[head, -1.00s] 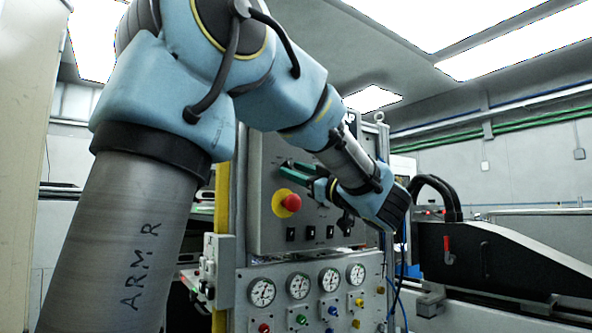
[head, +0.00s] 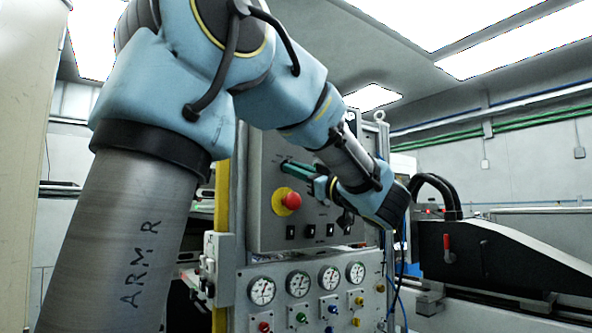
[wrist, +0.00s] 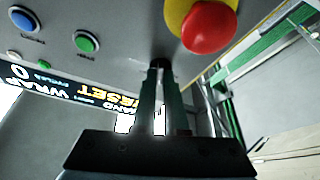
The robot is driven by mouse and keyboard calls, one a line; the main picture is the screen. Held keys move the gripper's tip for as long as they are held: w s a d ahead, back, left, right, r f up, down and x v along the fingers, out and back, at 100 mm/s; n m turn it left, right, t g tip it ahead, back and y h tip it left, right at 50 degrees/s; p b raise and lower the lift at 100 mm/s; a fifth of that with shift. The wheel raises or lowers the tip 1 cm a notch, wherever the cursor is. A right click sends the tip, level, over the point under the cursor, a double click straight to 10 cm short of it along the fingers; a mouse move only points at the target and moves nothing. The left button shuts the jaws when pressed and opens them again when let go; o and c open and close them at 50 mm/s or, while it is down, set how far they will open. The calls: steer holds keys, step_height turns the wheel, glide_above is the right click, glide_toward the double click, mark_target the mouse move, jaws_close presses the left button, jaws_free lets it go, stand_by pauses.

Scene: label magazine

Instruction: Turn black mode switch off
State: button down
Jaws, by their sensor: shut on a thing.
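My gripper (wrist: 158,68) points at the grey control panel (wrist: 110,22), with its two green fingers close together. The fingertips are at a small black knob (wrist: 158,61), which I take to be the black mode switch, and are shut on it. The fingers hide most of the knob, so its turn position cannot be read. In the head view my gripper (head: 284,166) reaches the upper part of the panel from the right, and the switch itself is hidden there.
A red emergency button (head: 291,201) on a yellow base sits just below the fingers; it also shows in the wrist view (wrist: 208,28). Blue (wrist: 24,20) and green (wrist: 86,42) buttons lie left in the wrist view. Several black switches (head: 310,231) and gauges (head: 262,291) are lower.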

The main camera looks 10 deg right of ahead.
steer(key=shift+f+n+g+y+b, duration=0.1)
steer(key=shift+n+g+y+b, duration=0.25)
steer(key=shift+b, duration=0.2)
steer(key=shift+n+g+b, duration=0.25)
steer(key=shift+n+b, duration=0.5)
steer(key=shift+n, duration=0.2)
steer(key=n+g+y+b, duration=0.1)
steer(key=n+b, duration=0.1)
steer(key=n, duration=0.1)
steer(key=shift+w+d+b, duration=0.1)
steer(key=shift+d+b, duration=0.05)
steer(key=shift+b, duration=0.15)
steer(key=shift+d+r+n+g+b, duration=0.15)
steer(key=shift+n+g+b, duration=0.55)
steer(key=shift+n, duration=0.65)
steer(key=shift+a+r+n+g+b, duration=0.15)
steer(key=shift+n+g+b, duration=0.35)
steer(key=shift+n+b, duration=0.65)
steer(key=shift+d+n, duration=0.1)
steer(key=shift+n, duration=0.3)
steer(key=c, duration=1)
jaws_free()
steer(key=shift+o, duration=0.2)
